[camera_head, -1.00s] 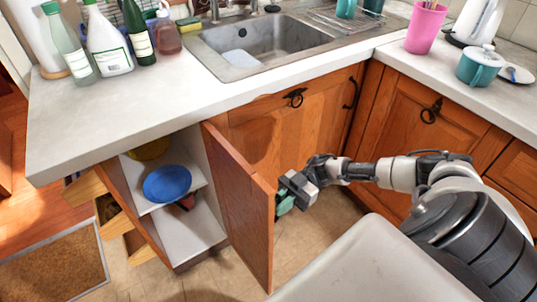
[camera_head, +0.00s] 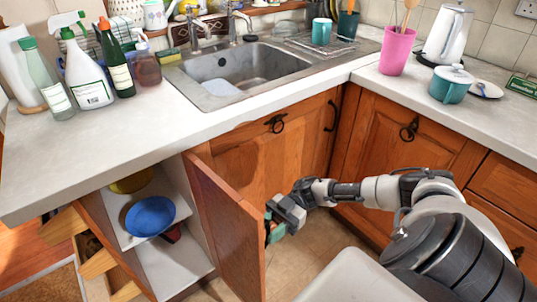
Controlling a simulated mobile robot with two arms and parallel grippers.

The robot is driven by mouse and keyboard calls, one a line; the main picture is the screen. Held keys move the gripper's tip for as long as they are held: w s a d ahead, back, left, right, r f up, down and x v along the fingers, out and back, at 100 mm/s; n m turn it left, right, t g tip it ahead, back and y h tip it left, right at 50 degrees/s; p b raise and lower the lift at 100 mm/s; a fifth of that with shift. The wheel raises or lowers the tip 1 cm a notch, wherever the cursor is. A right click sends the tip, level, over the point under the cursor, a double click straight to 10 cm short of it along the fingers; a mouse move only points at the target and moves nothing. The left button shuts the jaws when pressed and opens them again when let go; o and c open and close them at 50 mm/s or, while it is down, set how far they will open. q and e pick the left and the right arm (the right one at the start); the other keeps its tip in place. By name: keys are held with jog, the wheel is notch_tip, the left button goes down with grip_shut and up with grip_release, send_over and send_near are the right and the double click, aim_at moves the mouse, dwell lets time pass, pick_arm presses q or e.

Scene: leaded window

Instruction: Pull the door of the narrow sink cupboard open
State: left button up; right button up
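The narrow sink cupboard's wooden door (camera_head: 226,225) stands wide open, swung out to the right of its opening. The white cupboard interior (camera_head: 180,262) shows, with a blue bowl (camera_head: 150,216) and a yellow bowl (camera_head: 132,181) on its shelf. My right gripper (camera_head: 271,228) is at the outer face of the door, close to its free edge. The door hides part of the fingertips, so I cannot tell whether they touch it or are open. The door's handle is not visible. My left gripper is not in view.
The counter (camera_head: 150,128) overhangs the cupboard, with the sink (camera_head: 250,70) and several bottles on it. Open slatted wooden parts (camera_head: 98,264) stand left of the cupboard.

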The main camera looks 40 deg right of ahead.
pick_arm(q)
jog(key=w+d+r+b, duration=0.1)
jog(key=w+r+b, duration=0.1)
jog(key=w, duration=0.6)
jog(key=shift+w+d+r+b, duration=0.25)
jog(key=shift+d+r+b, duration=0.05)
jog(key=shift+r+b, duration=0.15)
pick_arm(e)
jog(key=w+d, duration=0.1)
jog(key=d, duration=0.9)
jog(key=shift+d, duration=0.4)
